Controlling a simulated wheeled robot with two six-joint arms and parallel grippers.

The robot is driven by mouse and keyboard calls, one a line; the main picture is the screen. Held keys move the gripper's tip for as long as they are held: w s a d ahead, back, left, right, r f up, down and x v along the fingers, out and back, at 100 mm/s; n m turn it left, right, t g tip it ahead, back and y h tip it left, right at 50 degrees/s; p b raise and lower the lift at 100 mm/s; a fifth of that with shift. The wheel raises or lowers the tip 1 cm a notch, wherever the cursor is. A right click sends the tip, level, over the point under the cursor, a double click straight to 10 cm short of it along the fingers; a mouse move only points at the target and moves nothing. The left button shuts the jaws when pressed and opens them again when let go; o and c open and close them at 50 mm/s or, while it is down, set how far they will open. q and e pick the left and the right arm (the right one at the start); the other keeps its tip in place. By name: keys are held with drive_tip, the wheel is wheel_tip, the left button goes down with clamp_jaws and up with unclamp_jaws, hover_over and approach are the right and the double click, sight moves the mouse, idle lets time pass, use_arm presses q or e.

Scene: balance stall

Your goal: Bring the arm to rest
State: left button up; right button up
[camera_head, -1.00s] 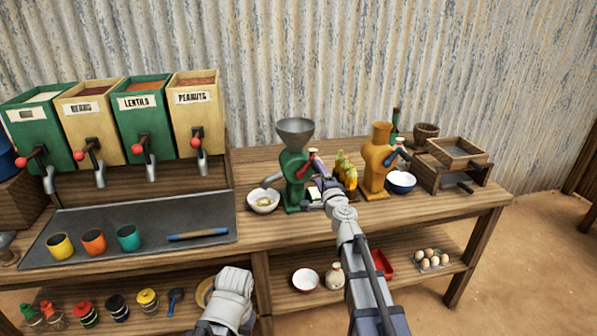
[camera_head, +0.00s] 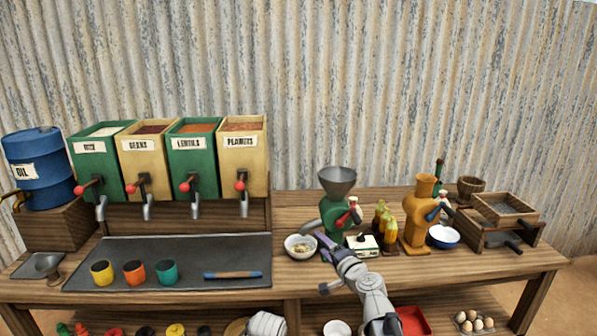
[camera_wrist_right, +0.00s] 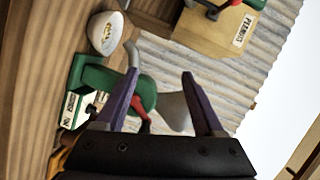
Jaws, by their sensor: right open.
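My right gripper (camera_head: 322,246) is open, its purple fingers near the front of the green grinder (camera_head: 332,212) with the grey funnel, just right of a white bowl (camera_head: 300,251). In the right wrist view the gripper (camera_wrist_right: 158,76) has nothing between its fingertips. The green grinder (camera_wrist_right: 105,82) shows behind the fingers there, and whether they touch it I cannot tell.
The orange grinder (camera_head: 416,215), a blue-rimmed bowl (camera_head: 443,237) and yellow bottles (camera_head: 382,217) stand close on the right. A small white scale-like box (camera_head: 362,245) sits by the right arm. Dispensers (camera_head: 240,165) and cups (camera_head: 167,272) are left. The front counter strip is mostly clear.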

drive_tip(key=s+a+f+n+g+y+p, duration=0.1)
drive_tip(key=s+a+f+n+g, duration=0.3)
drive_tip(key=s+a+n, duration=0.15)
drive_tip(key=s+a+f+n+g+p, duration=0.1)
drive_tip(key=s+a+f+n+g, duration=0.35)
drive_tip(key=s+a, duration=0.25)
drive_tip(key=s+d+f+n+g+h+p, duration=0.1)
drive_tip(key=s+d+f+n+g+h, duration=0.1)
drive_tip(key=s, duration=0.7)
drive_tip(key=s+d+f+n+g+h+p, duration=0.2)
drive_tip(key=s+d+g+h, duration=0.3)
drive_tip(key=s, duration=0.3)
drive_tip(key=shift+s+d+f+h, duration=0.25)
drive_tip(key=shift+s+f+h, duration=0.1)
drive_tip(key=shift+h, duration=0.45)
